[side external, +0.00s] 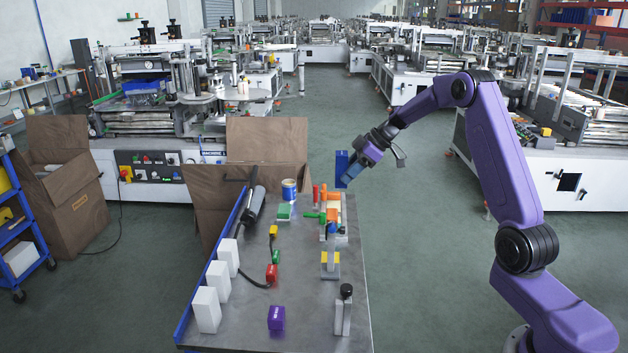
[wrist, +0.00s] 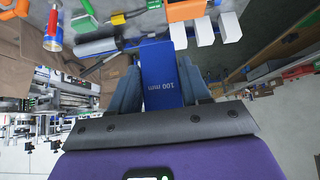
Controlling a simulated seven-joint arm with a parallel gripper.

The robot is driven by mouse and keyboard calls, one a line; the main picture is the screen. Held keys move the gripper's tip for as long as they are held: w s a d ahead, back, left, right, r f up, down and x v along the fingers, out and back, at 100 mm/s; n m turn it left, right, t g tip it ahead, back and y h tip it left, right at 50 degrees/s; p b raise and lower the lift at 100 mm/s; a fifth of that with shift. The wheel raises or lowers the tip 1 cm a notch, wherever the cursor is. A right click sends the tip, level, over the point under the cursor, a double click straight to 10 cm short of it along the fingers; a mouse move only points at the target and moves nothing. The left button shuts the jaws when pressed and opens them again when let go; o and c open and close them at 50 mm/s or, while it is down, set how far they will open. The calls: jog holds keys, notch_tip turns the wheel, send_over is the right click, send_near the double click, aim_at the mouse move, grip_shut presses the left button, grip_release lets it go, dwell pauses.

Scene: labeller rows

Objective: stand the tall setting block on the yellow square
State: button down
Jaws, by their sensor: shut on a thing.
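The tall setting block is a blue block marked "100 mm" (wrist: 162,72), held between the fingers of my gripper (wrist: 166,88) in the wrist view. In the side view the blue block (side external: 341,165) is upright and slightly tilted, in the air above the far right end of the bench. My gripper (side external: 353,168) is shut on it from the right. I cannot clearly pick out the yellow square.
The grey bench (side external: 300,310) carries three white boxes (side external: 207,309) on its left, a purple block (side external: 276,317), a grey stand with yellow parts (side external: 330,266) and a black-knobbed post (side external: 343,308). A blue-labelled can (side external: 289,190) stands at the back.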

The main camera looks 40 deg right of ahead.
jog(key=s+d, duration=0.3)
jog(key=d, duration=0.5)
notch_tip(320, 180, down, 26)
jog(key=shift+s+a, duration=0.15)
jog(key=shift+a, duration=0.1)
jog(key=shift+w+a+f, duration=0.5)
jog(key=shift+w+a, duration=0.2)
jog(key=shift+w+a+f, duration=0.5)
jog(key=shift+w+a, duration=0.15)
jog(key=shift+w+a+f, duration=0.15)
jog(key=shift+w+a, duration=1.95)
jog(key=shift+f, duration=0.3)
jog(key=shift+c, duration=2.3)
grip_release()
